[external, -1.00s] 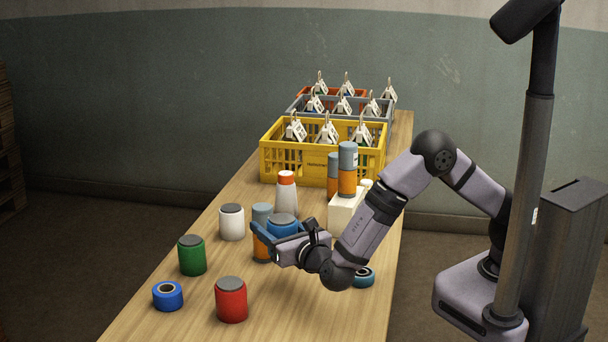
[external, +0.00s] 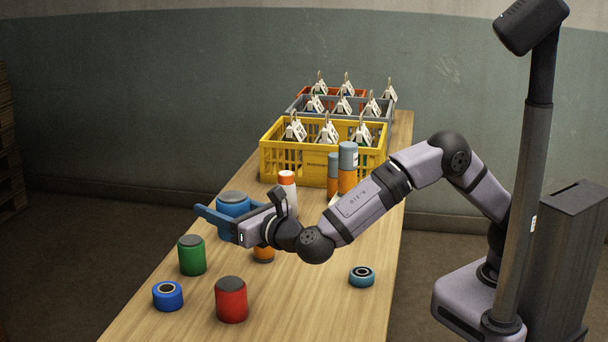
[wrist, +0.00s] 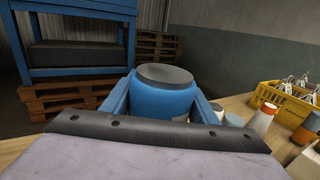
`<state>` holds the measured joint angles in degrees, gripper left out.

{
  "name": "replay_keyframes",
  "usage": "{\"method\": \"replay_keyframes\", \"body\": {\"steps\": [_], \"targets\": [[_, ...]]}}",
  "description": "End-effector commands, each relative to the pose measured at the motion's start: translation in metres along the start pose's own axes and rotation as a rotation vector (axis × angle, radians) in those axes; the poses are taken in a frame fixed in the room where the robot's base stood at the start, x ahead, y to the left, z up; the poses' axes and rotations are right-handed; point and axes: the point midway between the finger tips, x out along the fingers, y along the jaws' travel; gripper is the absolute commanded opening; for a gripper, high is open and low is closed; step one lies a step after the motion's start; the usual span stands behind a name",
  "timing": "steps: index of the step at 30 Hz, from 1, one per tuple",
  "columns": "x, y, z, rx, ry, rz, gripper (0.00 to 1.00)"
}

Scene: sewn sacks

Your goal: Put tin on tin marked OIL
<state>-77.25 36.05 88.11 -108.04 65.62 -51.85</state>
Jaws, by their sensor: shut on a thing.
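A blue tin with a grey lid (external: 233,199) is upright between the blue fingers of my gripper (external: 226,218), which is shut on it and holds it above the table. The tin also fills the middle of the wrist view (wrist: 163,97). A green tin (external: 192,257) and a red tin (external: 231,301) stand on the table, to the left of and below my gripper in the external view. The white tin is hidden behind my gripper in the external view. No OIL marking is readable on any tin.
A blue tape roll (external: 168,297) and a teal roll (external: 362,277) lie on the table. An orange can (external: 264,254) is mostly hidden behind my gripper.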

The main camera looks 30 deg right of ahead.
Motion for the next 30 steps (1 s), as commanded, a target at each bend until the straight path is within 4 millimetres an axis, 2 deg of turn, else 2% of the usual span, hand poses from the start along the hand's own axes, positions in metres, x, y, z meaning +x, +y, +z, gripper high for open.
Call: {"method": "replay_keyframes", "body": {"steps": [2,3,7,13,24,30], "targets": [[0.002,0.013,0.005,0.002,-0.003,0.04,0.18],[0.002,0.019,0.001,-0.001,-0.002,0.06,0.18],[0.001,0.026,-0.004,-0.001,-0.002,0.09,0.18],[0.001,0.027,-0.015,-0.003,0.0,0.092,0.18],[0.001,0.027,-0.063,-0.001,-0.001,0.092,0.18],[0.001,0.027,-0.068,0.002,-0.002,0.091,0.18]]}}
